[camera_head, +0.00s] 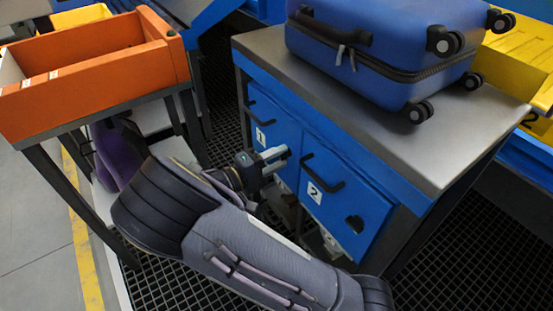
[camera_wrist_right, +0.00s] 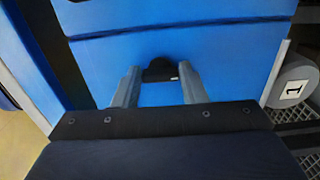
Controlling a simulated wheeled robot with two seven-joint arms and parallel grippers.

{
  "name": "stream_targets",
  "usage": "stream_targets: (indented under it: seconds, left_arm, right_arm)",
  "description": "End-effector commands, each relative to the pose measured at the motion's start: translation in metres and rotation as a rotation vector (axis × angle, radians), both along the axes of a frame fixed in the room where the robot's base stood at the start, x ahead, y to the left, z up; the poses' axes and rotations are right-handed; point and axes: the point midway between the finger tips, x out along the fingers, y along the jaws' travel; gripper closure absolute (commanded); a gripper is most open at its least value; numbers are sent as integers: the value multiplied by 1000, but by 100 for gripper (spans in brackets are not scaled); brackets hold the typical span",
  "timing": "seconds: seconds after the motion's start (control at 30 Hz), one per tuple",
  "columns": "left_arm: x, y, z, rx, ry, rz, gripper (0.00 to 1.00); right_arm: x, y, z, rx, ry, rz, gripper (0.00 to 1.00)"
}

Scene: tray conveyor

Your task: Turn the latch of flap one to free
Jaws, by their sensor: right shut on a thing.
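Flap one (camera_head: 284,127), a blue panel with a "1" label and a black bar handle, is closed on the front of the blue cabinet. My right gripper (camera_head: 286,155) is at its lower part, and the fingers cover the latch in the head view. In the right wrist view, the black latch (camera_wrist_right: 160,70) of flap one is between the two grey fingertips of my right gripper (camera_wrist_right: 157,78), which is shut on it. A small pale mark shows at the latch's right side. Its exact turn is hard to tell. My left gripper is not in view.
Flap two (camera_head: 345,200), with its own handle and black latch (camera_head: 355,223), is just to the right. A blue suitcase (camera_head: 390,45) lies on the grey cabinet top (camera_head: 440,150). An orange bin (camera_head: 90,85) stands on a table at left. Yellow trays are at right.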

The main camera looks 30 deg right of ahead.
Motion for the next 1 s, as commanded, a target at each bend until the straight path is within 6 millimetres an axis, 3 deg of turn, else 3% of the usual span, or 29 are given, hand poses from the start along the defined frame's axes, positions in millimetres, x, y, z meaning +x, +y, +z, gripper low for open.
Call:
stream_targets:
  seconds: [0.33, 0.37, 0.5, 0.83, 1.0]
  left_arm:
    - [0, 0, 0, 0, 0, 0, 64]
    - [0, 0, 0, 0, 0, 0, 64]
    - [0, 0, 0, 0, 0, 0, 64]
    - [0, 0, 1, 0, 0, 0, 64]
    - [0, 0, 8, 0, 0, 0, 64]
  right_arm:
    - [0, 0, -1, 3, -5, -1, 85]
    - [0, 0, -1, 3, -5, -1, 59]
    - [0, 0, -1, 2, -4, -1, 41]
    - [0, 3, 0, 0, -3, 1, 40]
    - [-1, 25, 2, 0, -2, 3, 40]
